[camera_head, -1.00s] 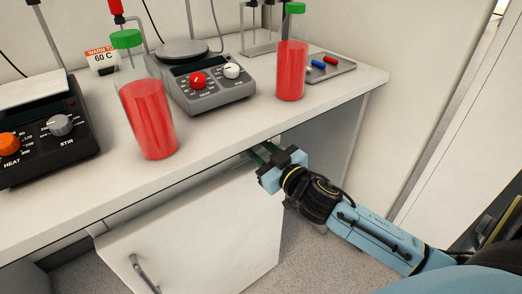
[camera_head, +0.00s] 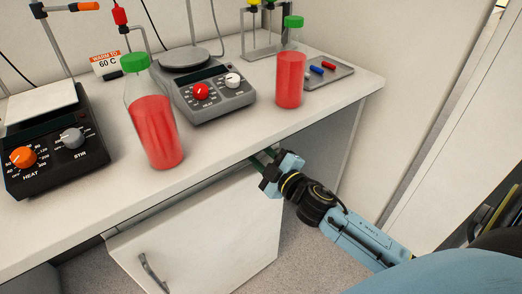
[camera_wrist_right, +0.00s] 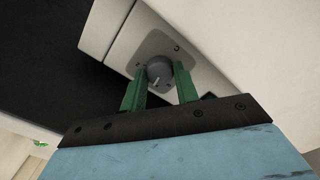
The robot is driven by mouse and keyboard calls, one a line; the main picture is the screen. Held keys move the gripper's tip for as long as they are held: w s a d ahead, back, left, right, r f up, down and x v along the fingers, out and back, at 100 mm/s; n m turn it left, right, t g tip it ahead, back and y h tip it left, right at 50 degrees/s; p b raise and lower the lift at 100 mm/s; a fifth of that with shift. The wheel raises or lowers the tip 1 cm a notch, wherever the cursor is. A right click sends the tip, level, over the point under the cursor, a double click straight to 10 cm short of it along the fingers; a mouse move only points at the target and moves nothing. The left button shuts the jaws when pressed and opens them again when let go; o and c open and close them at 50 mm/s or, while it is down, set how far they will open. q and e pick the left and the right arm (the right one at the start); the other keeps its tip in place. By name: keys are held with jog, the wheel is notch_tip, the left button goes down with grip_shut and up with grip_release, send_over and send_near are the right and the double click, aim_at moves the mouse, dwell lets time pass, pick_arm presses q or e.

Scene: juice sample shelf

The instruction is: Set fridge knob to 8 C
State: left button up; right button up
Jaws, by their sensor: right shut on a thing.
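The fridge knob (camera_wrist_right: 159,72) is a round dark grey dial with a light pointer line, set on a grey plate (camera_wrist_right: 184,50) in the right wrist view. My right gripper (camera_wrist_right: 160,82) has its green fingers on either side of the knob and is shut on it. In the head view my right gripper (camera_head: 263,160) reaches under the front edge of the bench, and the knob is hidden there. No scale numbers can be read on the plate. My left gripper is not in view.
The bench (camera_head: 225,140) overhangs a white cabinet door (camera_head: 205,235), which has a handle (camera_head: 153,272). On the bench stand two red juice bottles (camera_head: 157,130) (camera_head: 290,80), two hotplate stirrers (camera_head: 50,140) (camera_head: 212,90), a tray (camera_head: 325,72) and a "WARM TO 60 C" sign (camera_head: 106,64).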

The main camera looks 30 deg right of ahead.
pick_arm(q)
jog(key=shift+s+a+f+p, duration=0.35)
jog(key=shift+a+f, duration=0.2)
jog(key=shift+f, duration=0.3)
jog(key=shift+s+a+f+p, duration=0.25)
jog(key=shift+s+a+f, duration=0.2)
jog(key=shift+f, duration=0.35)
pick_arm(e)
jog(key=shift+n, duration=1.9)
jog(key=o, duration=1)
jog(key=shift+c, duration=0.2)
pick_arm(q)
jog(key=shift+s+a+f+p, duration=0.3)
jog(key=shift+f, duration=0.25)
pick_arm(e)
jog(key=s+d, duration=0.1)
jog(key=s, duration=1.2)
jog(key=shift+s, duration=0.2)
